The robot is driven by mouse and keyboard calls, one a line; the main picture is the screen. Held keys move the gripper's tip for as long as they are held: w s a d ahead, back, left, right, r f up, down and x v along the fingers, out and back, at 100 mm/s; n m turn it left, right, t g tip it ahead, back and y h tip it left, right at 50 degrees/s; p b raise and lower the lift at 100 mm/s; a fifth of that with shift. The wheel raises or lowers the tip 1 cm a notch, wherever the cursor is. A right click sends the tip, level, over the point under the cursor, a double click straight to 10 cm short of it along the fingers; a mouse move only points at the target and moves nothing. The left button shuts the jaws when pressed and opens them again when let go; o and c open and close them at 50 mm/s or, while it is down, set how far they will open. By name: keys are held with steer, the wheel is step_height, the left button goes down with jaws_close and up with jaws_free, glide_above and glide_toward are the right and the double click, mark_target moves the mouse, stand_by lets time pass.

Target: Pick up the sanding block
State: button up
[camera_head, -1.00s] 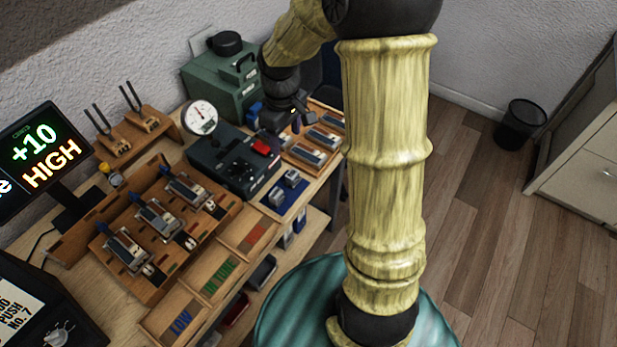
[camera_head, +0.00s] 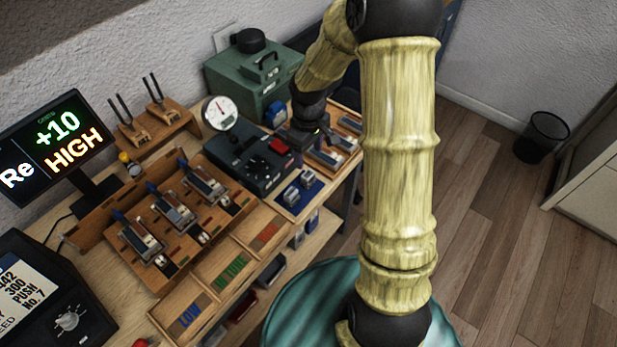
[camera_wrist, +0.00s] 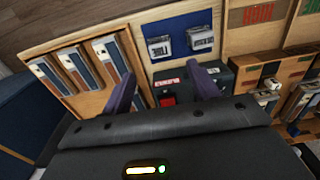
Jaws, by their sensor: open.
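Two small grey-white blocks sit side by side on a blue mat (camera_head: 288,207). The left one (camera_wrist: 160,47) and the right one (camera_wrist: 200,38) show in the wrist view. Their labels are too small to read, so I cannot tell which is the sanding block. My gripper (camera_wrist: 161,72) is open and empty, its two purple fingers apart, short of the blocks in the wrist view.
The dark box (camera_head: 240,165) has a red part on top, and a dial gauge (camera_head: 220,113) stands behind it. A green case (camera_head: 238,85) stands at the back. Labelled wooden bins (camera_head: 225,262) line the front edge.

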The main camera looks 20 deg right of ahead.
mark_target(308, 174)
step_height(308, 174, down, 5)
steer(key=shift+f, duration=0.1)
stand_by(0.3)
steer(key=shift+w+f+p, duration=0.1)
steer(key=shift+f+p, duration=0.6)
steer(key=shift+f, duration=1.9)
steer(key=shift+c, duration=0.4)
steer(key=c, duration=1.1)
steer(key=shift+o, duration=0.2)
steer(key=shift+r, duration=0.1)
